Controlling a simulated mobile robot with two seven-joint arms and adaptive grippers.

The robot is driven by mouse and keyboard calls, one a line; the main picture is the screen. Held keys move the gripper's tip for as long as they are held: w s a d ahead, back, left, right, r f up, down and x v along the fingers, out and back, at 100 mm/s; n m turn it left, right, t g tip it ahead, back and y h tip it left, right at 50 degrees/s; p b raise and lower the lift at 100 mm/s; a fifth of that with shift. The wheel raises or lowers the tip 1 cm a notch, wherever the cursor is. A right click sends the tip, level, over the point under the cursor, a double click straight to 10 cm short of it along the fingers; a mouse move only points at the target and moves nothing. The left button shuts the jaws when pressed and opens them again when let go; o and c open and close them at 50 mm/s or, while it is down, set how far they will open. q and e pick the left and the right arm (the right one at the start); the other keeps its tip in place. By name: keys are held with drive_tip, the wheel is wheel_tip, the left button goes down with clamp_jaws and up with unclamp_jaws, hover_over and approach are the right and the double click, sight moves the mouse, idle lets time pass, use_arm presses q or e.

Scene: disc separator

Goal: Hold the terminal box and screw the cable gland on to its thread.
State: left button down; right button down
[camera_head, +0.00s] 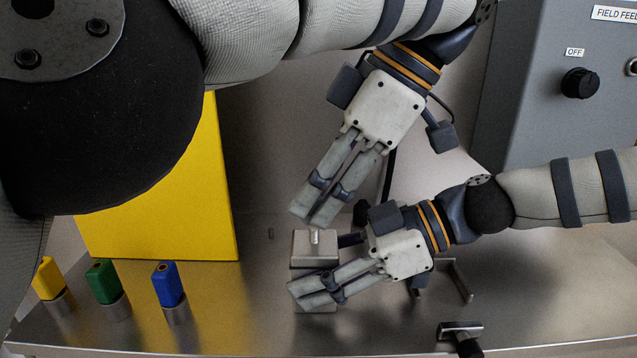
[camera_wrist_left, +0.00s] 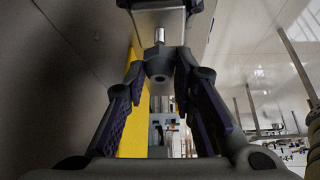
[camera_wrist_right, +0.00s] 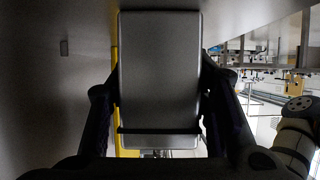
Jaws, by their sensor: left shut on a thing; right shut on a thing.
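The terminal box (camera_head: 315,243) is a grey metal block held upright by my right gripper (camera_head: 306,291), which is shut on its lower part. It fills the middle of the right wrist view (camera_wrist_right: 158,70) between the fingers. Its thread (camera_head: 314,236) is a short bright metal stub on the top, also visible in the left wrist view (camera_wrist_left: 159,35). My left gripper (camera_head: 312,212) is just above the box, shut on the dark cable gland (camera_wrist_left: 158,66). The gland is in line with the stub; I cannot tell whether they touch. The fingers hide the gland in the head view.
Yellow (camera_head: 48,279), green (camera_head: 102,282) and blue (camera_head: 167,285) pieces stand on metal posts at the left. A yellow panel (camera_head: 160,190) stands behind. A grey control cabinet (camera_head: 560,120) is at the right. A dark bracket (camera_head: 461,335) is at the front edge.

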use_arm(q)
drive_tip(key=shift+f, duration=1.2)
idle(0.9)
drive_tip(key=m+t, duration=0.1)
drive_tip(key=m, duration=0.2)
drive_tip(key=shift+s+t, duration=0.1)
drive_tip(key=shift+t, duration=0.2)
drive_tip(key=m+t+h, duration=0.1)
drive_tip(key=m, duration=0.2)
drive_tip(key=shift+s, duration=0.1)
drive_tip(key=m+t, duration=0.1)
drive_tip(key=m+h, duration=0.1)
drive_tip(key=m, duration=0.1)
drive_tip(key=shift+s+a+r+m+t+h, duration=0.1)
drive_tip(key=shift+m+t+h, duration=0.2)
drive_tip(key=shift+t, duration=0.1)
drive_tip(key=m+h, duration=0.1)
drive_tip(key=m, duration=0.3)
drive_tip(key=shift+a+t+h, duration=0.2)
drive_tip(key=shift+t+h, duration=0.2)
drive_tip(key=shift+a+m+h, duration=0.1)
drive_tip(key=shift+m+h, duration=0.5)
drive_tip(key=shift+m, duration=0.6)
drive_tip(key=shift+r+m+h, duration=0.15)
drive_tip(key=shift+m+h, duration=0.75)
drive_tip(key=shift+m, duration=0.7)
